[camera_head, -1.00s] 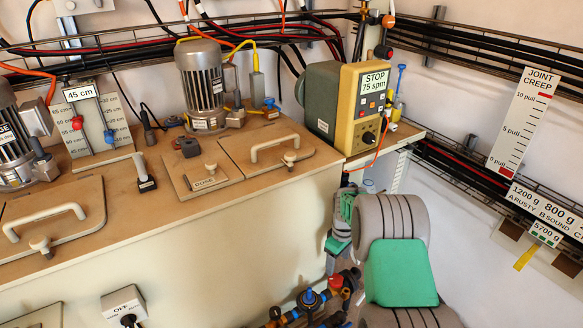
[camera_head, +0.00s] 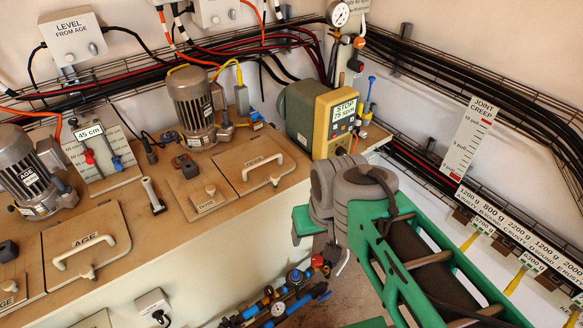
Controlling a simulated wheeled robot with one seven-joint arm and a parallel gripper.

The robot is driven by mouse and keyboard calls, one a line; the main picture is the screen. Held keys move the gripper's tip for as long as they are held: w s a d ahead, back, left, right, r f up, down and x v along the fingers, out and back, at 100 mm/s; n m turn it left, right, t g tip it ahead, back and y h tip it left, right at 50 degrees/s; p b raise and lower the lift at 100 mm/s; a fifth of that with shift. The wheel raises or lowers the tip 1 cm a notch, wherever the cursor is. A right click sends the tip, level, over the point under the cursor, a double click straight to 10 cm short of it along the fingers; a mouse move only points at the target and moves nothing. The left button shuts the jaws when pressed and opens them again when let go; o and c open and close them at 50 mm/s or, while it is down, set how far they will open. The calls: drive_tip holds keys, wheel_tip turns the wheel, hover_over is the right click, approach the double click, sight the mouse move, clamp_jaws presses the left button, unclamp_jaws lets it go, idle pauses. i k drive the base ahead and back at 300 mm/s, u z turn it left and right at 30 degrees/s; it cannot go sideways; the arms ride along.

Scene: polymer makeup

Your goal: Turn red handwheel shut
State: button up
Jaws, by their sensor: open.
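A small red handwheel (camera_head: 317,261) shows on the pipework low in the middle, just left of my arm. It is small in the picture, and I cannot tell how far it is turned. My grey and green arm comes in from the lower right, and its folded joints are above and to the right of the red handwheel. I cannot make out my gripper's fingers; they are hidden behind the arm or out of the picture.
Blue-handled pipework (camera_head: 270,306) with a gauge runs below the bench front. The brown bench top (camera_head: 150,235) carries motors (camera_head: 192,103), lidded hatches (camera_head: 85,240) and the yellow STOP unit (camera_head: 338,122). A cable tray (camera_head: 420,62) and weight labels line the right wall.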

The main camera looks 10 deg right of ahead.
sight(317, 260)
drive_tip(key=k, duration=1.3)
drive_tip(key=z, duration=0.8)
drive_tip(key=i, duration=1.15)
drive_tip(key=u, duration=0.5)
drive_tip(key=i, duration=0.35)
drive_tip(key=u, duration=0.45)
